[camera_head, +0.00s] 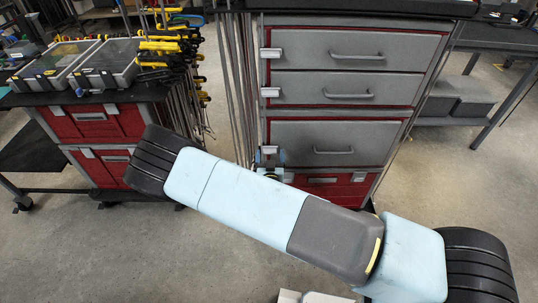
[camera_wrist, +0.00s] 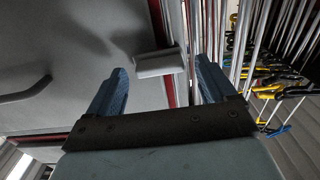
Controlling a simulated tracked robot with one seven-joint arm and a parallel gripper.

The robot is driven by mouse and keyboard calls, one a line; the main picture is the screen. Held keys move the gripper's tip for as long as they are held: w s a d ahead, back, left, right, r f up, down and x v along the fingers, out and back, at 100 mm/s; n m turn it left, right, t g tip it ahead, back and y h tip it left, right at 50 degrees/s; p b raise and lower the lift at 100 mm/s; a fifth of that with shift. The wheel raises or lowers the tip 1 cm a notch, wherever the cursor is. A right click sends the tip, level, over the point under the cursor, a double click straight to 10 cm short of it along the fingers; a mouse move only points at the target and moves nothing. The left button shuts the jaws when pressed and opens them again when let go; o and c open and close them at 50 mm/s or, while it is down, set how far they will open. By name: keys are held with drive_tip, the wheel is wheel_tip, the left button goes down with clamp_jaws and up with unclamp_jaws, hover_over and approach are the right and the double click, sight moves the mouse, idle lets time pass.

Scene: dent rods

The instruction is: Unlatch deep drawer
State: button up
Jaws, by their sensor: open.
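The deep drawer (camera_head: 310,133) is the tall grey front low in the cabinet, and it looks closed. Its handle (camera_head: 333,151) is in the middle of the front, and it also shows at the left of the wrist view (camera_wrist: 25,90). A pale latch (camera_wrist: 158,63) sits at the drawer's side edge. My gripper (camera_head: 270,154) is at the left edge of this drawer. In the wrist view my gripper (camera_wrist: 160,67) is open, with its blue fingertips on either side of the latch. I cannot tell whether they touch it.
Two shallower grey drawers (camera_head: 345,87) with their own latches are above, and a red drawer (camera_head: 330,189) is below. Thin metal rods (camera_head: 240,90) stand close to the cabinet's left, also beside my gripper in the wrist view (camera_wrist: 222,45). A red cart (camera_head: 97,121) stands left.

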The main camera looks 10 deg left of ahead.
drive_tip(key=shift+w+a, duration=0.1)
drive_tip(key=shift+w, duration=0.35)
drive_tip(key=c, duration=1)
drive_tip(key=shift+a, duration=0.2)
drive_tip(key=shift+c, duration=0.3)
drive_tip(key=shift+d, duration=0.1)
